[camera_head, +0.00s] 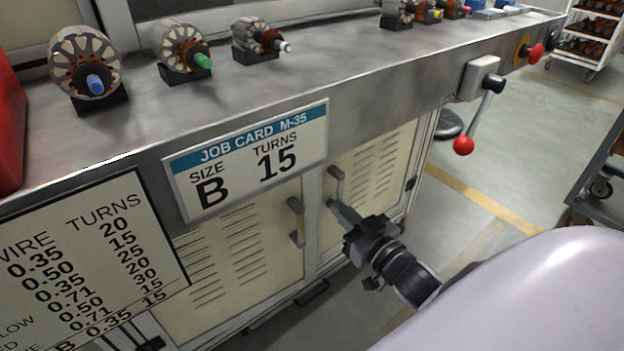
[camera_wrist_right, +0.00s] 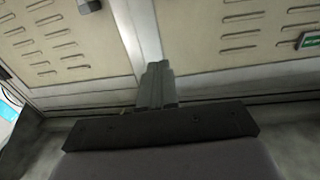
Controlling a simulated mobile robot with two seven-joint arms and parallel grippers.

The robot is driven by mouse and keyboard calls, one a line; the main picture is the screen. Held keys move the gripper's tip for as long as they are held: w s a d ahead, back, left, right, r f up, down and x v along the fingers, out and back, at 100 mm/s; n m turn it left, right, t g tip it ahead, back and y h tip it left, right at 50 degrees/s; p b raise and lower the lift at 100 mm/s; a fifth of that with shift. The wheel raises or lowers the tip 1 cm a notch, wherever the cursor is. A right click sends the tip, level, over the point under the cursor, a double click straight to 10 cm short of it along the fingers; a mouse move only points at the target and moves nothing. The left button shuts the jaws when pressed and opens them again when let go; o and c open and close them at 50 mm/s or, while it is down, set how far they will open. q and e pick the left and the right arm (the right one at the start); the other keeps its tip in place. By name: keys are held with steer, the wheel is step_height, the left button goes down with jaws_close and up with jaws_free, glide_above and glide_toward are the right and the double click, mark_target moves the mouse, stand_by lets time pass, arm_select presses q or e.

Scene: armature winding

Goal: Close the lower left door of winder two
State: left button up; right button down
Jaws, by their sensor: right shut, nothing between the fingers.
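The machine has two cream louvred lower doors under its grey worktop. The lower left door (camera_head: 238,270) has an upright grey handle (camera_head: 297,222) near its right edge. It looks about in line with the front, but I cannot tell whether it is fully shut. The lower right door (camera_head: 375,175) has its own handle (camera_head: 336,185). My right gripper (camera_head: 333,206) is shut and empty, in front of the doors near the right door's handle. In the right wrist view its fingers (camera_wrist_right: 157,78) point at the pale strip between two louvred panels. My left gripper is not in view.
Job card M-35 (camera_head: 246,157) hangs on the front edge, with a wire and turns chart (camera_head: 90,255) to its left. Several armatures stand on the worktop (camera_head: 330,75). A lever with a red knob (camera_head: 463,145) sticks out at right. Open floor (camera_head: 510,120) lies beyond.

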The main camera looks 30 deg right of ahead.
steer(key=b, duration=0.2)
glide_toward(310, 180)
steer(key=w+a+r, duration=0.2)
steer(key=w+r, duration=0.1)
steer(key=w, duration=0.3)
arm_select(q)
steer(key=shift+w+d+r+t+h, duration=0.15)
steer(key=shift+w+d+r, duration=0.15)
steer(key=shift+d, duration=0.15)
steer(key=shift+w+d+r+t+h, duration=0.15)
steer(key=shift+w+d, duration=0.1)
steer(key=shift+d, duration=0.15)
arm_select(e)
steer(key=shift+w, duration=0.4)
